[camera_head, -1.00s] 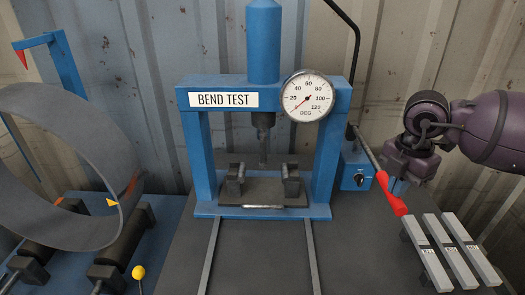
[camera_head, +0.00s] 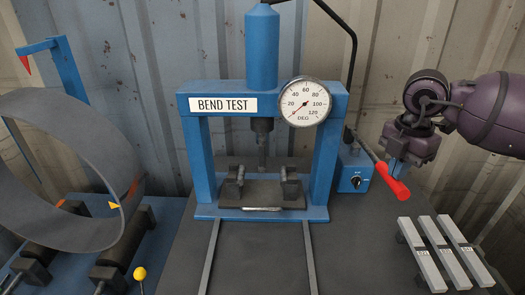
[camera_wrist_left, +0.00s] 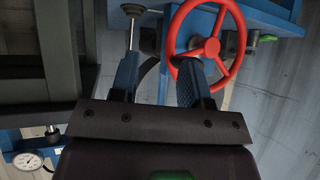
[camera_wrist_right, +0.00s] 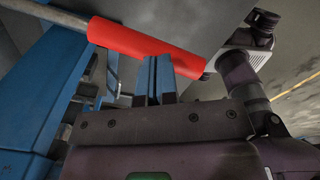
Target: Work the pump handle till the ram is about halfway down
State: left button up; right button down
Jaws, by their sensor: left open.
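The blue bend-test press (camera_head: 330,150) stands at the middle back. Its dark ram (camera_head: 262,148) hangs between two dark supports, its tip near their height. The dial (camera_head: 304,101) has its red needle toward the low end. The pump handle (camera_head: 393,182) slopes down to the right from the blue pump, with a red grip. My right gripper (camera_head: 398,172) is at the grip; in the right wrist view its blue fingers (camera_wrist_right: 158,80) are together, overlapping the lower edge of the red grip (camera_wrist_right: 145,47). I cannot tell if they touch. My left gripper (camera_wrist_left: 158,78) is open and empty.
Several pale bars (camera_head: 440,255) lie on the table at the right, below the handle. A large grey ring (camera_head: 75,165) stands on rollers at the left. In the left wrist view a red handwheel (camera_wrist_left: 207,45) is behind the fingers.

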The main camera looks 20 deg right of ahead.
jog(key=r, duration=0.1)
jog(key=r+p, duration=0.1)
jog(key=r, duration=0.2)
jog(key=shift+w+d+r, duration=0.1)
jog(key=shift+w, duration=0.25)
pick_arm(q)
jog(key=r+p, duration=0.1)
jog(key=r, duration=0.1)
jog(key=w+r+p, duration=0.1)
jog(key=r, duration=0.2)
jog(key=shift+r+p, duration=0.15)
jog(key=shift+p, duration=0.25)
pick_arm(e)
notch_tip(320, 180, up, 6)
jog(key=shift+w+d+r, duration=0.15)
jog(key=shift+w+r, duration=0.05)
jog(key=shift+w, duration=0.25)
pick_arm(q)
jog(key=shift+w+r+t, duration=0.1)
jog(key=shift+w+t, duration=0.1)
jog(key=shift+t, duration=0.1)
pick_arm(e)
jog(key=shift+f, duration=0.15)
